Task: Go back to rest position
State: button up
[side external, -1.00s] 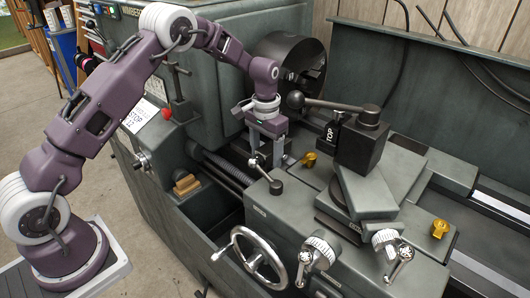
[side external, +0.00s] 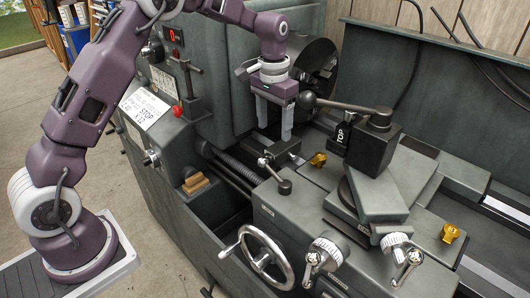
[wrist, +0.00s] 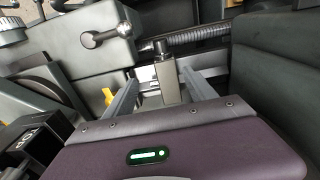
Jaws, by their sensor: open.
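My gripper (side external: 273,128) is raised above the lathe bed, beside the chuck (side external: 315,68). Its two grey fingers point down and stand apart with nothing between them. In the wrist view my gripper (wrist: 168,85) also shows its fingers spread. A grey block-shaped fitting (wrist: 167,80) with a dark knob on its end lies below, seen between the fingers. In the side view a small grey fitting (side external: 280,150) sits on the machine under the gripper, clear of the fingertips.
The tool post (side external: 372,143) with a long ball-ended lever (side external: 340,104) stands to the right. A handwheel (side external: 258,254) is at the front. The headstock (side external: 225,90) stands behind the arm. Free room lies above the bed.

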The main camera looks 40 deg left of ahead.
jog(key=s+d+r+t, duration=0.2)
jog(key=s+d+r, duration=0.1)
jog(key=s+r, duration=1.05)
jog(key=s+d+t, duration=0.1)
jog(key=s+t, duration=0.2)
jog(key=s, duration=1.7)
jog(key=shift+s+d+f, duration=0.15)
jog(key=shift+d+f, duration=0.1)
jog(key=shift+f, duration=0.1)
